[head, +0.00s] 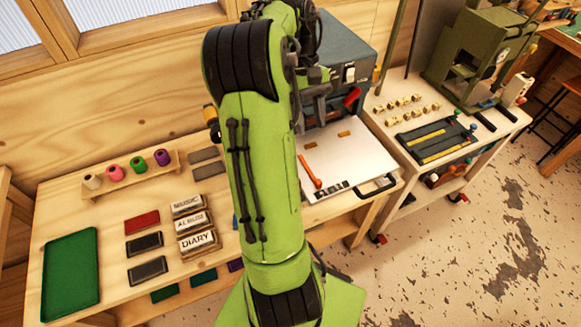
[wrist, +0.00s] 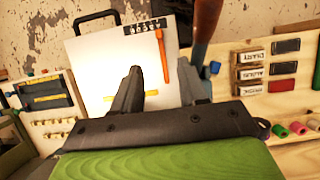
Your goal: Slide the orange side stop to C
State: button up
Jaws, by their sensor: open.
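The orange side stop (head: 310,172) is a thin bar lying on the white plate (head: 352,152). Its knobbed end is by the left end of a row of small black letter tiles (head: 336,189). The letters are too small to read, so I cannot tell which is C. In the wrist view the stop (wrist: 164,58) stands upright in the picture, by the right end of the tile row (wrist: 144,27). My gripper (wrist: 160,82) is open and empty above the plate, apart from the stop. In the head view my arm hides much of it.
A grey-blue machine (head: 345,65) with a red lever (head: 352,97) stands behind the plate. A black handle (head: 378,187) is at the plate's front edge. Labelled blocks (head: 190,222) and a green tray (head: 71,270) lie left. A side cart (head: 440,130) stands right.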

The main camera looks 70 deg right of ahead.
aim_at(319, 182)
jog(key=b+x, duration=0.3)
jog(key=x, duration=1.3)
jog(key=shift+s+d+b, duration=0.1)
jog(key=shift+s+b, duration=0.05)
jog(key=shift+b, duration=0.15)
jog(key=shift+r, duration=0.1)
grip_shut()
